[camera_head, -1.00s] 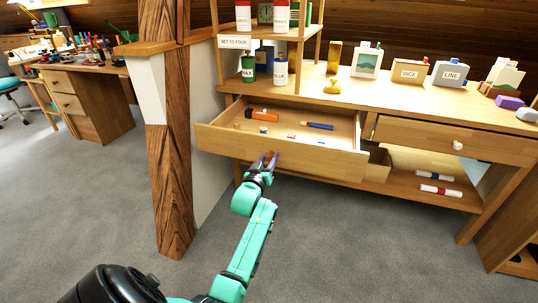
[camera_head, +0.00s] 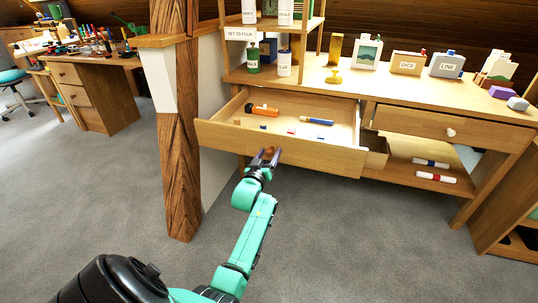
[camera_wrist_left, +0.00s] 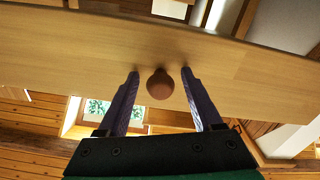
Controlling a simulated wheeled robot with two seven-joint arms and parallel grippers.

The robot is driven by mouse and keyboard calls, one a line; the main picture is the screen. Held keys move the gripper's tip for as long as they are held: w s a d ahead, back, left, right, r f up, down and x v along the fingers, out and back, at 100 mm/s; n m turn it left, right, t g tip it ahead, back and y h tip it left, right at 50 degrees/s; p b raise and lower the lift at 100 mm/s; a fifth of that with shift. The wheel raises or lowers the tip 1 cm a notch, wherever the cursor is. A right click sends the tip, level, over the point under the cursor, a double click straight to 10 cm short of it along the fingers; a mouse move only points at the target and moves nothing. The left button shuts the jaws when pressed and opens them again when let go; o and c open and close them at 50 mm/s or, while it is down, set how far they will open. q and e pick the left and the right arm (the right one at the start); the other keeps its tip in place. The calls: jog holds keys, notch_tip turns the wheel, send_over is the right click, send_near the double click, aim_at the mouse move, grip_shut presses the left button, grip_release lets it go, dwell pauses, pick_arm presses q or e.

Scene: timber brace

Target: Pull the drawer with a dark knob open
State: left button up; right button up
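The left drawer (camera_head: 310,156) of the wooden bench stands pulled well out, with its inside showing. Its dark reddish-brown round knob (camera_wrist_left: 160,84) is in the middle of the front; in the head view my fingers partly cover it. My left gripper (camera_head: 268,152) is at the drawer front, its fingers spread. In the left wrist view my two fingers (camera_wrist_left: 160,75) stand on either side of the knob with clear gaps, so it is not gripped. My right gripper is not in view.
The drawer holds an orange item (camera_head: 262,109), a blue pen (camera_head: 316,121) and small pieces. A closed drawer with a white knob (camera_head: 450,132) is to the right. A timber post (camera_head: 178,150) stands close left of the drawer. The grey floor in front is clear.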

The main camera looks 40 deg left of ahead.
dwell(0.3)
pick_arm(q)
jog(key=shift+s+d, duration=0.1)
jog(key=shift+s, duration=0.25)
jog(key=p+v, duration=0.3)
jog(key=v, duration=1)
jog(key=shift+s+d, duration=0.2)
jog(key=shift+s, duration=0.15)
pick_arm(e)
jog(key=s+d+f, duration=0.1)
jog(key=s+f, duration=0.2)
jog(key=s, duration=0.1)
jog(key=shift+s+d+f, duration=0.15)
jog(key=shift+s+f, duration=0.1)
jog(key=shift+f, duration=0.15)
